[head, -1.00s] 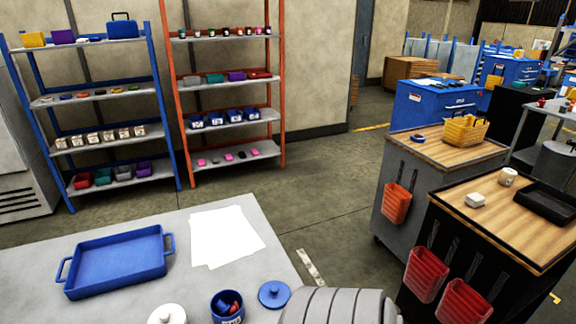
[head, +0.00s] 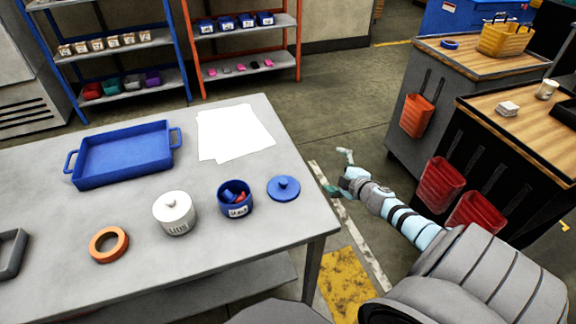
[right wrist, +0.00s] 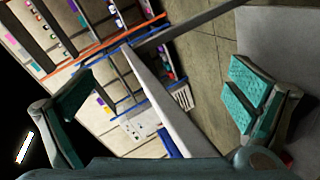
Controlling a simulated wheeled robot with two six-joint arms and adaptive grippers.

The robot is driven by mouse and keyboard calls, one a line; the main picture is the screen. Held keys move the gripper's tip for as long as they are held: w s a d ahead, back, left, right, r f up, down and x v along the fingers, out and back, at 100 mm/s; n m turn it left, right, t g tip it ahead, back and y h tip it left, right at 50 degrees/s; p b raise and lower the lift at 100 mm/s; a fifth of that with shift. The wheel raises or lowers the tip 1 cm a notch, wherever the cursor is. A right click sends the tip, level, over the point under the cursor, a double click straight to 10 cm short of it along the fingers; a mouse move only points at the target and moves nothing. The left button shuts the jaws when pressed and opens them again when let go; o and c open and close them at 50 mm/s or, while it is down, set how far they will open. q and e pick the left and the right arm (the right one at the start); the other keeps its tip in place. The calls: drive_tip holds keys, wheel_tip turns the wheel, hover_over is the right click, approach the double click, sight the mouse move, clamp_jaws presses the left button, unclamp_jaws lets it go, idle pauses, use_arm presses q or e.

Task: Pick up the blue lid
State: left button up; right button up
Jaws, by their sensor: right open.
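The blue lid (head: 284,188), a round disc with a small knob, lies on the grey table (head: 200,270) near its right edge. It sits just right of an open blue pot (head: 235,200) with a white label and red and blue pieces inside. My right gripper (head: 338,170) is beyond the table's right edge, to the right of the lid and apart from it. In the right wrist view its two teal-padded fingers (right wrist: 160,105) are spread wide with nothing between them. The lid cannot be made out in that view. My left gripper does not show.
A white lidded pot (head: 174,213), an orange ring (head: 109,245), a blue tray (head: 125,155) and white paper sheets (head: 233,133) are on the table. Workbenches with red bins (head: 444,186) stand to the right. The table's front right is clear.

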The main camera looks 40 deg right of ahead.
drive_tip(key=w+a+r+n+t+y+b, duration=0.1)
drive_tip(key=w+a+r+n+t+y, duration=0.1)
drive_tip(key=w+a+r+n+y, duration=0.3)
drive_tip(key=w+r+n+t+y+b, duration=0.15)
drive_tip(key=r+n, duration=0.25)
drive_tip(key=r, duration=0.4)
wheel_tip(320, 180, up, 4)
drive_tip(key=n+g+y+b, duration=0.35)
drive_tip(key=n+g, duration=0.55)
drive_tip(key=n, duration=0.7)
hover_over(286, 183)
drive_tip(key=s+a, duration=0.1)
drive_tip(key=s, duration=0.2)
drive_tip(key=s+d+n+g+h, duration=0.1)
drive_tip(key=s+d+n+h, duration=0.1)
drive_tip(key=s+n+h, duration=0.15)
drive_tip(key=shift+g+h, duration=0.25)
drive_tip(key=shift+h, duration=0.3)
drive_tip(key=x, duration=0.9)
drive_tip(key=d+x, duration=0.1)
drive_tip(key=x, duration=0.4)
drive_tip(key=shift+s+f+b, duration=0.25)
drive_tip(key=shift+f+b, duration=0.15)
drive_tip(key=shift+f, duration=0.2)
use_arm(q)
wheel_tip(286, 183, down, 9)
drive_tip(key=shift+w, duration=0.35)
use_arm(e)
drive_tip(key=shift+s+r, duration=0.1)
drive_tip(key=c, duration=1.1)
